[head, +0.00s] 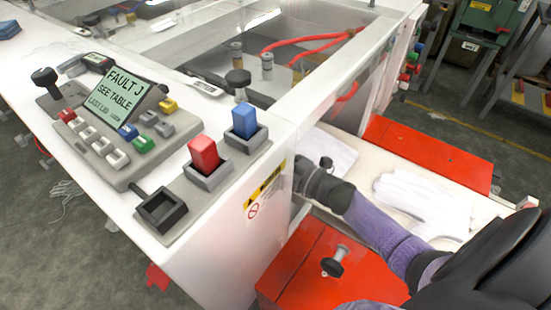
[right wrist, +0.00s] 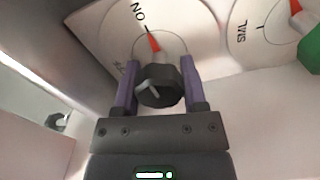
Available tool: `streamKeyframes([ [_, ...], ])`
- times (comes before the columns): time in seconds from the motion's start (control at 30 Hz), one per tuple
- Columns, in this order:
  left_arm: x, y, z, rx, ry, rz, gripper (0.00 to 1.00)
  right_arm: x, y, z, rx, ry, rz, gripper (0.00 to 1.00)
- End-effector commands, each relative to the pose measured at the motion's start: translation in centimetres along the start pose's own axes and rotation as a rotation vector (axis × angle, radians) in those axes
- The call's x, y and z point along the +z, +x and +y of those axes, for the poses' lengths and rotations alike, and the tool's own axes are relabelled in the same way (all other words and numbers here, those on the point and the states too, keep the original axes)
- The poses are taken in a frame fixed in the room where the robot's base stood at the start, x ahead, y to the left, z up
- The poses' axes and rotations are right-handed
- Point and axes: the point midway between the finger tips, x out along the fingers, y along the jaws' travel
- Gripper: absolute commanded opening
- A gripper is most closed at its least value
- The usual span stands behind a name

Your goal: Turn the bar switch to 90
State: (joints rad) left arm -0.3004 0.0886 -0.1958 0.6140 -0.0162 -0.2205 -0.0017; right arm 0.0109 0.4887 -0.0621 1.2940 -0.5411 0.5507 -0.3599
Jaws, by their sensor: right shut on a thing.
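In the right wrist view a dark knob (right wrist: 158,88) with a light grey bar on its face sits in front of a white round dial plate (right wrist: 112,32). The dial carries the printed word ON and a red pointer (right wrist: 153,40) aimed up and slightly left, near ON. My right gripper (right wrist: 157,72) has its two purple fingers on either side of the knob and is shut on it. No 90 mark is readable. In the head view the dark end of my right arm (head: 322,185) reaches to the white cabinet's side; the knob is hidden there. My left gripper is not in view.
A second dial with a red pointer (right wrist: 296,8) and a green knob (right wrist: 311,48) is at the right in the wrist view. In the head view a control panel (head: 120,130) reads FAULT J SEE TABLE.

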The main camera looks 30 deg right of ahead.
Motion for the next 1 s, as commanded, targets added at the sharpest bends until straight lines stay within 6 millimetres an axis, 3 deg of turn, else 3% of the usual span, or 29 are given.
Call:
streamKeyframes([
  [0.43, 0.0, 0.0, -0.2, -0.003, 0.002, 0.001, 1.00, 0.0, 0.0, -0.1, -0.003, 0.011, -0.001, 0.00],
  [0.47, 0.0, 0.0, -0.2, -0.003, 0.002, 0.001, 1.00, 0.0, 0.0, -0.1, -0.003, 0.011, -0.001, 0.59],
  [0.6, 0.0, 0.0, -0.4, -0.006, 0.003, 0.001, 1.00, 0.0, 0.0, -0.1, -0.002, 0.010, -0.001, 0.88],
  [0.87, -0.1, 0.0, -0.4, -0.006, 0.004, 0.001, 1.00, 0.0, 0.0, 0.0, -0.001, 0.009, 0.000, 0.90],
  [1.0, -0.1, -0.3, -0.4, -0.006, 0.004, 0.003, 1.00, 0.0, -1.1, 0.0, -0.003, 0.009, -0.001, 0.90],
])
